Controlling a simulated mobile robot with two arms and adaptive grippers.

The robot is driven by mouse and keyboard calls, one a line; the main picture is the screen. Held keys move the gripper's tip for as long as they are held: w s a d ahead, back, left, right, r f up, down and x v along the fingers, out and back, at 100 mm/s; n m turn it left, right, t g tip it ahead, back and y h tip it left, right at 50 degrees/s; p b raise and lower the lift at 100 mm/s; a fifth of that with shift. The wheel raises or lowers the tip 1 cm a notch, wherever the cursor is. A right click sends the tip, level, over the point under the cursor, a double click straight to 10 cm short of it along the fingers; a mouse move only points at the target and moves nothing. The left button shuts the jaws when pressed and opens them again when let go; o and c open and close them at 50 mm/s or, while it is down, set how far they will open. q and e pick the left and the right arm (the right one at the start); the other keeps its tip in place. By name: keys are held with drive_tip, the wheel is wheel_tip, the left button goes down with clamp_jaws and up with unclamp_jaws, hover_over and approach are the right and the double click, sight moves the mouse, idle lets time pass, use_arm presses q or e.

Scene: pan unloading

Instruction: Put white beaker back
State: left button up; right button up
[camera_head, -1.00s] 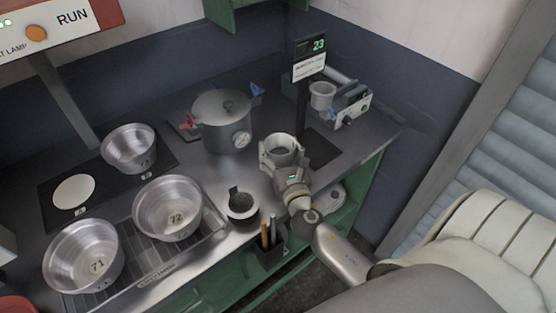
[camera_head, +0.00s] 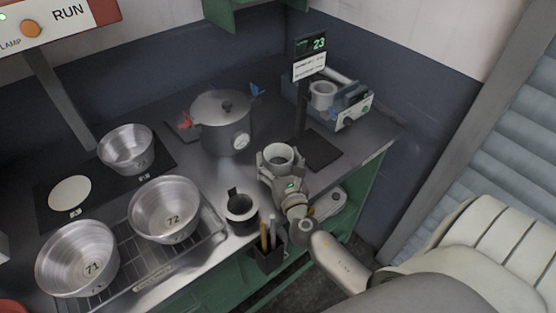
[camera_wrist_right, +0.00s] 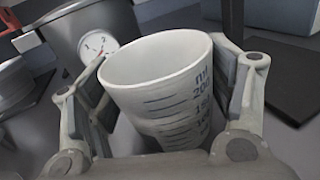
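The white beaker (camera_head: 281,157) with dark graduation marks is in my right gripper (camera_head: 278,163), above the counter near its front edge. In the right wrist view the beaker (camera_wrist_right: 168,85) stands between the two fingers of the right gripper (camera_wrist_right: 165,105), open rim up and slightly tilted. The fingers close around its sides; its lower end is hidden by the gripper. Its inside looks empty from what shows. My left gripper is not in view.
A lidded pot with a gauge (camera_head: 222,125) stands behind. A dark plate (camera_head: 322,150) lies at the display post (camera_head: 301,115). A second pale cup (camera_head: 322,95) sits at a device (camera_head: 352,105). A black cup (camera_head: 241,212) and pen holder (camera_head: 268,256) are near the front edge. Metal pans (camera_head: 165,208) stand left.

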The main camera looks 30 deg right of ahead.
drive_tip(key=shift+o, duration=0.5)
drive_tip(key=shift+r, duration=0.1)
drive_tip(key=shift+s, duration=0.1)
drive_tip(key=b+v, duration=0.2)
drive_tip(key=v, duration=0.8)
drive_tip(key=shift+b, duration=0.4)
drive_tip(key=shift+v, duration=0.95)
drive_tip(key=shift+r, duration=0.1)
